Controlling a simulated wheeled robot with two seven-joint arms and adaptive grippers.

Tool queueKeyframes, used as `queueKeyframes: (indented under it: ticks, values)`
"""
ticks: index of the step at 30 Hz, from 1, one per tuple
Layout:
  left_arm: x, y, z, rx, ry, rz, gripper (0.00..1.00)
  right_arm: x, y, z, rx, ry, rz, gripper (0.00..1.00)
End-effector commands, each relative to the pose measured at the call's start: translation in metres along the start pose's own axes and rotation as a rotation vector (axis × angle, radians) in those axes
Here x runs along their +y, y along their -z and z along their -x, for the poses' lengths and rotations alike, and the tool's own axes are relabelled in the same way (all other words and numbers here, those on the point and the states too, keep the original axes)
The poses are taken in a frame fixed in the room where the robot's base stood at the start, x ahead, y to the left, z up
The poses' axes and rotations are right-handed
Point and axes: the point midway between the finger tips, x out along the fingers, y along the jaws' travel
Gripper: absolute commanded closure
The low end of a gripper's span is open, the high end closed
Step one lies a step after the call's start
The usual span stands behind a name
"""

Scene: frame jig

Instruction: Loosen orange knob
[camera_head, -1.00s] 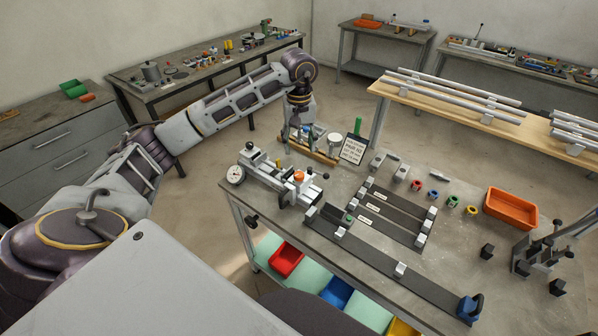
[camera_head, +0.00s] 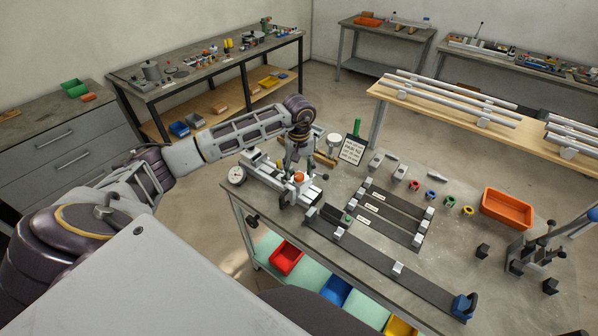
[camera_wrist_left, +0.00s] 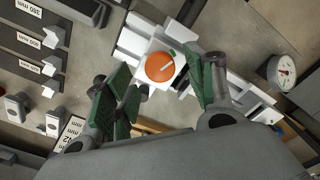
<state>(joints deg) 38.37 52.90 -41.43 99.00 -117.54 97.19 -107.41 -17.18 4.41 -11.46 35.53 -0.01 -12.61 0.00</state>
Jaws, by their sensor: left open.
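The orange knob (camera_head: 299,177) sits on top of the pale metal jig (camera_head: 262,187) at the left end of the workbench. In the left wrist view the round knob (camera_wrist_left: 160,67) has a white pointer mark and a small green mark beside it. My left gripper (camera_head: 297,168) is above the jig, close to the knob. In the left wrist view its green-padded fingers (camera_wrist_left: 168,88) are spread apart, with the knob seen between and beyond them. I cannot tell whether they touch it. My right gripper does not show.
A dial gauge (camera_head: 236,175) is at the jig's left end. Dark rails (camera_head: 393,216) lie to the right, near coloured rings (camera_head: 451,201) and an orange bin (camera_head: 508,208). A lever press (camera_head: 540,252) stands at the right.

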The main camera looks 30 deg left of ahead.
Motion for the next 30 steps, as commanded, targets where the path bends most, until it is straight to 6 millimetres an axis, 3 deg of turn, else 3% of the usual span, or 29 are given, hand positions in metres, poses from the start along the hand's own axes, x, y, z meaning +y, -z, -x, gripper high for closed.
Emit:
queueKeyframes:
  ticks: [7, 18, 30]
  values:
    - [0.000, 0.000, -0.018, 0.000, 0.000, -0.001, 0.45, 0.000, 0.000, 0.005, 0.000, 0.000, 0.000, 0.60]
    - [0.000, 0.000, -0.021, 0.000, 0.000, -0.001, 0.45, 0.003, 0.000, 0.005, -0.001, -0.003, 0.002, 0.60]
    - [0.000, 0.000, -0.021, 0.001, 0.000, -0.001, 0.92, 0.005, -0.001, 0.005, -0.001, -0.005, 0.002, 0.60]
